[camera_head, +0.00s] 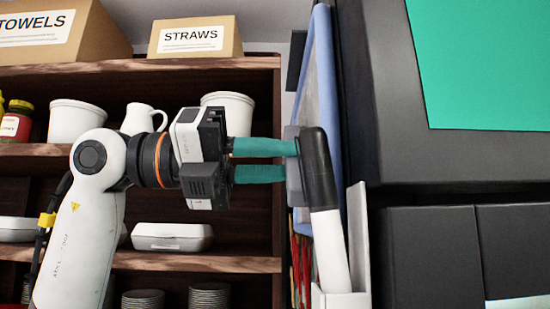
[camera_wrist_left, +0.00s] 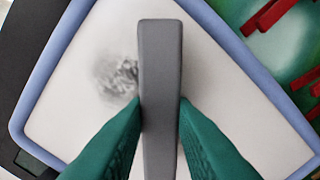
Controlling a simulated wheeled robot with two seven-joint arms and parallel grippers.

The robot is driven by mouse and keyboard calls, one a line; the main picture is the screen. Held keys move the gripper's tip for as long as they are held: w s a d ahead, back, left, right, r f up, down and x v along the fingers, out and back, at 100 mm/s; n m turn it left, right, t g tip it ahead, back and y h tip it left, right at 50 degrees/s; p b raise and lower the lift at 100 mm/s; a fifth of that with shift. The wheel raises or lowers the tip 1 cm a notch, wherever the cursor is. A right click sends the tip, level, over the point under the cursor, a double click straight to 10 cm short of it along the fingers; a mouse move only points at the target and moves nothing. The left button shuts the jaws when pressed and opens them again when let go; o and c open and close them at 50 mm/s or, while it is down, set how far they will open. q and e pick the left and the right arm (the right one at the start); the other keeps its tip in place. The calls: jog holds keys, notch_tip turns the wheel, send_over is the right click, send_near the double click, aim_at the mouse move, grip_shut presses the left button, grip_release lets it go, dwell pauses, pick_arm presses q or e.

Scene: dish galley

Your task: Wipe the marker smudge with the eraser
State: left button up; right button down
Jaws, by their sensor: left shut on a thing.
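My left gripper (camera_head: 265,162) has its teal fingers closed on the grey eraser (camera_head: 292,165). In the left wrist view, the fingertips (camera_wrist_left: 160,108) press on both sides of the eraser (camera_wrist_left: 160,60), seen as a narrow upright block. The blue-framed whiteboard (camera_head: 318,70) is almost edge-on in the head view, and its white face (camera_wrist_left: 70,85) lies behind the eraser in the wrist view. The dark grey marker smudge (camera_wrist_left: 117,78) is just left of the eraser, its right edge possibly covered. I cannot tell whether the eraser touches the board. My right gripper is not in view.
A black-topped white object (camera_head: 329,245) stands in a white holder (camera_head: 357,250) close by the eraser. A dark cabinet (camera_head: 440,160) fills the right. Shelves (camera_head: 200,264) with crockery stand behind my left arm. Red strips (camera_wrist_left: 270,12) show beyond the board's frame.

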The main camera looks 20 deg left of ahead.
pick_arm(q)
jog(key=shift+s+d+f+b, duration=0.15)
jog(key=shift+s+b, duration=0.1)
jog(key=shift+s, duration=0.2)
jog(key=shift+s+d+r+b, duration=0.1)
jog(key=shift+s+d+b, duration=0.1)
jog(key=shift+s, duration=0.25)
jog(key=s, duration=0.2)
jog(key=s+d+b, duration=0.1)
jog(key=s, duration=0.2)
jog(key=shift+s+d, duration=0.2)
jog(key=shift+b+v, duration=0.35)
jog(key=shift+v, duration=2.65)
jog(key=shift+w, duration=0.1)
